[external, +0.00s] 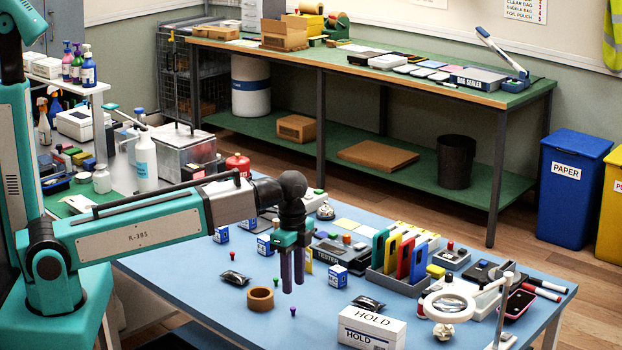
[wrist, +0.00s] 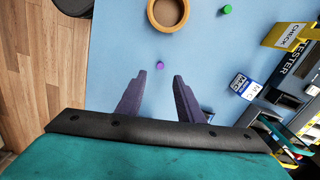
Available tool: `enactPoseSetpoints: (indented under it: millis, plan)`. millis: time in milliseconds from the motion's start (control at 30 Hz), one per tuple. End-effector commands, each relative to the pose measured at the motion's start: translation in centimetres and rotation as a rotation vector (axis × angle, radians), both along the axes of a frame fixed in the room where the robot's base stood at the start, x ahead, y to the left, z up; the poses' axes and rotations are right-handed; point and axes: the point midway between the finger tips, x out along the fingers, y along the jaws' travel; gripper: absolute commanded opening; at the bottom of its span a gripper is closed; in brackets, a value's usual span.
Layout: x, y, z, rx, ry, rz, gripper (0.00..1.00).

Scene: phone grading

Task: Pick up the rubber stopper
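No object is clearly recognisable as the rubber stopper. A small purple stopper-like piece (external: 293,311) stands on the blue table just below my gripper (external: 292,285). In the wrist view the purple piece (wrist: 160,65) shows between and just beyond the fingertips of my gripper (wrist: 160,78). The fingers are apart with nothing between them. They point down above the table and do not appear to touch the piece. A similar small green piece (external: 276,284) stands to the left; it is at the upper right in the wrist view (wrist: 227,9).
A white HOLD box (external: 371,330), a black pouch (external: 369,304) and a small blue-white box (external: 338,276) are to the right. A grey rack (external: 388,282) of coloured phones stands beyond. The left front table is mostly clear.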

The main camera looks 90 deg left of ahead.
Motion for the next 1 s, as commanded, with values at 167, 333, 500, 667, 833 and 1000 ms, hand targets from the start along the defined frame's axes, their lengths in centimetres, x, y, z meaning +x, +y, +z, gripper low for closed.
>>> enactPoseSetpoints:
  millis: [167, 333, 500, 667, 833, 1000]
  plan:
    - [0.0, 0.0, -1.6, 0.000, 0.001, 0.000, 0.34]
    - [0.0, 0.0, -2.6, 0.000, 0.000, 0.000, 0.34]
    - [0.0, 0.0, -2.8, 0.000, 0.000, 0.000, 0.34]
    - [0.0, 0.0, -2.8, 0.001, -0.001, 0.000, 0.34]
    - [0.0, 0.0, -2.9, 0.000, 0.000, 0.000, 0.34]
    - [-0.1, 0.1, -3.7, 0.000, 0.000, 0.000, 0.34]
